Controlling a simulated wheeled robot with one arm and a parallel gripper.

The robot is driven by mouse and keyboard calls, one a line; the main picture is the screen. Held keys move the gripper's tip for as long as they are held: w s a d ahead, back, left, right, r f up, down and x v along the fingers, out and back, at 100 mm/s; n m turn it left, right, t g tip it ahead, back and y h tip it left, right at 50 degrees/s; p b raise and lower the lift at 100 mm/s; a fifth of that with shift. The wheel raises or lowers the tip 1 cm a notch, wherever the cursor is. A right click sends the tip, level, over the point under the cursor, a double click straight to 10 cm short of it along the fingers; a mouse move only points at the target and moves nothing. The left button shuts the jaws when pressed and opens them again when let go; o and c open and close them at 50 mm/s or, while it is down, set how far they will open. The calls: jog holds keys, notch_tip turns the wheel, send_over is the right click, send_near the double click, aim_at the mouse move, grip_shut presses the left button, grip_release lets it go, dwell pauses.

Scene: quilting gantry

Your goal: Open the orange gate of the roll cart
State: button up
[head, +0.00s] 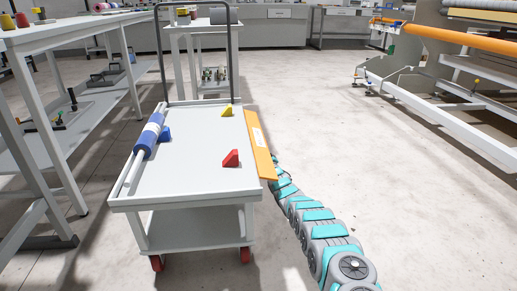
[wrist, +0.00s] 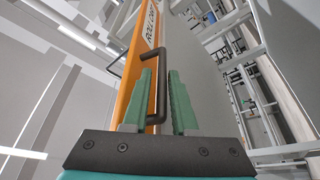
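The orange gate (head: 260,145) runs along the right long side of the white roll cart (head: 185,188). It looks tilted outward from the cart top. In the wrist view the orange gate (wrist: 136,80) carries a white label and a black bar handle (wrist: 160,82). My gripper (wrist: 160,72) has its two green fingers on either side of the handle's bar, with a narrow gap showing, so it looks open around it. In the head view my arm comes from the lower right to the gate's near end; the fingers are hidden there.
A blue-and-white roll (head: 149,136), a red wedge (head: 231,158) and a yellow wedge (head: 227,111) sit on the cart. A workbench (head: 70,38) stands at the left, the gantry with an orange beam (head: 460,38) at the right. Floor right of the cart is clear.

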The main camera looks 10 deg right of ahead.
grip_shut()
jog(key=shift+r, duration=0.1)
dwell(0.4)
jog(key=shift+a+m+p, duration=0.25)
jog(key=shift+m+p, duration=0.05)
jog(key=shift+m, duration=0.4)
jog(key=shift+a+f+m+t+h+p, duration=0.15)
jog(key=shift+a+m+t+h+p, duration=0.3)
jog(key=shift+m, duration=0.7)
jog(key=shift+a+f+m+t+h+p, duration=0.15)
jog(key=shift+a+f+m+h+p, duration=0.2)
jog(key=shift+m+h, duration=0.55)
jog(key=shift+a+m+t+h+p, duration=0.3)
jog(key=shift+a+m, duration=0.2)
jog(key=shift+m, duration=0.85)
jog(key=shift+h, duration=0.25)
